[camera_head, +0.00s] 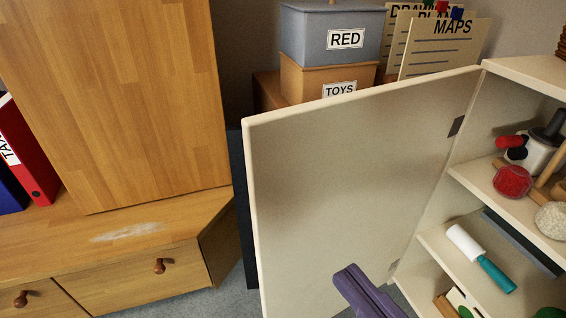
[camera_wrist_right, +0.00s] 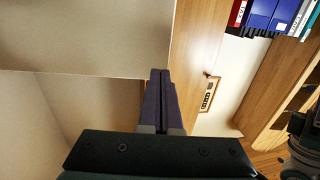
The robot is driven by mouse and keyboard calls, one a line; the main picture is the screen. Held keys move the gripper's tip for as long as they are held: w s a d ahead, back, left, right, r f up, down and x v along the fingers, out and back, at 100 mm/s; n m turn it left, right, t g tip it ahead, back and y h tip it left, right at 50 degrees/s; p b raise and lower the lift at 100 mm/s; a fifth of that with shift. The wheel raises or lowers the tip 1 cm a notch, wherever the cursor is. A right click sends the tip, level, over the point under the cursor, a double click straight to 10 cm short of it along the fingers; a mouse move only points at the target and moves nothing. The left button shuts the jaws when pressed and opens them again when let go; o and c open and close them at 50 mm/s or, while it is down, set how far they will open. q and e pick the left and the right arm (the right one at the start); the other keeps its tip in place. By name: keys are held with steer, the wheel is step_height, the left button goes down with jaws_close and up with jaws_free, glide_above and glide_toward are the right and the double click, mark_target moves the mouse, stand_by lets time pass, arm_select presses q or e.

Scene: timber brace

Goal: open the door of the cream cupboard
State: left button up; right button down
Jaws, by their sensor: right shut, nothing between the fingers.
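The cream cupboard stands at the right of the head view, with its shelves (camera_head: 435,238) exposed. Its door (camera_head: 345,165) stands wide open, swung out to the left, with its inner face towards me. Dark hinges show along the edge where it meets the cupboard. My right gripper (camera_head: 348,272) has purple fingers and is at the bottom of the head view, in front of the door's inner face. In the right wrist view its fingers (camera_wrist_right: 160,74) are pressed together and empty, near the edge of a cream panel (camera_wrist_right: 85,38). Whether they touch it I cannot tell. My left gripper is not in view.
A wooden cabinet (camera_head: 125,95) with drawers (camera_head: 140,278) stands to the left. Behind the door are a grey box (camera_head: 305,45) labelled RED, a TOYS box (camera_head: 300,82) and a MAPS folder (camera_head: 440,55). A paint roller (camera_head: 465,243) lies on a cupboard shelf.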

mark_target(273, 181)
steer(key=b+x, duration=0.3)
steer(key=x, duration=1.1)
steer(key=shift+d, duration=0.15)
